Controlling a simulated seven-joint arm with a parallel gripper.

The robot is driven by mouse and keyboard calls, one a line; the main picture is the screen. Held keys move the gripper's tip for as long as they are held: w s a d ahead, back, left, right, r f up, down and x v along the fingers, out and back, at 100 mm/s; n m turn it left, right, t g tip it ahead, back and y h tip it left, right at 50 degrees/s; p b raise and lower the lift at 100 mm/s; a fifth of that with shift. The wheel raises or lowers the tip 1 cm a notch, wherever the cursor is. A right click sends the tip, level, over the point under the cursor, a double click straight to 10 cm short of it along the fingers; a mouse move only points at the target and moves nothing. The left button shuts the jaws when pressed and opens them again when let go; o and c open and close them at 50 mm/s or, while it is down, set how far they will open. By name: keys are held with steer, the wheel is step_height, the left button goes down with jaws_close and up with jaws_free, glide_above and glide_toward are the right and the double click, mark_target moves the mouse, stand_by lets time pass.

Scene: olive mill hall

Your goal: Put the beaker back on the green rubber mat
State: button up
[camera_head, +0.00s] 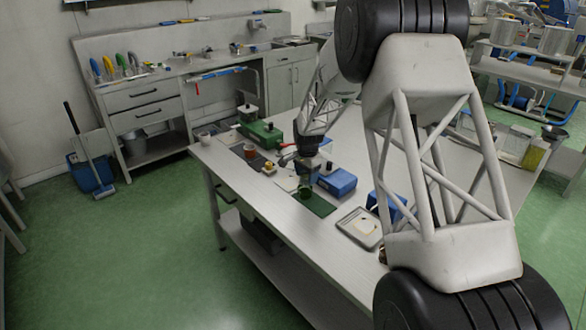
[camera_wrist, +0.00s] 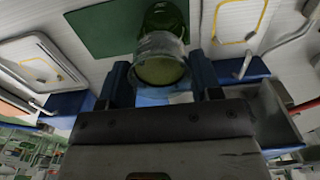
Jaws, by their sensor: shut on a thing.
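The clear glass beaker (camera_wrist: 160,45) is between the two blue fingers of my gripper (camera_wrist: 160,82), which is shut on it. Its rim faces the wrist camera, and green shows through the glass. The green rubber mat (camera_wrist: 98,28) lies behind the beaker in the wrist view. In the head view the mat (camera_head: 320,206) is near the front edge of the white table. My gripper (camera_head: 307,177) points down there, with the small beaker (camera_head: 305,192) below it, over the mat's far left part. I cannot tell whether the beaker's base touches the mat.
A blue box (camera_head: 337,182) stands close right of my gripper. A grey tray (camera_head: 361,228) lies right of the mat. A green machine (camera_head: 260,133) and an amber jar (camera_head: 250,152) stand farther back on the table (camera_head: 245,205). The front edge strip is clear.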

steer(key=s+d, duration=0.6)
steer(key=shift+s+d+f, duration=0.15)
steer(key=shift+d+f, duration=0.05)
steer(key=shift+d, duration=0.15)
steer(key=shift+f, duration=0.2)
steer(key=shift+f, duration=2.4)
steer(key=shift+f, duration=0.35)
steer(key=o, duration=1.1)
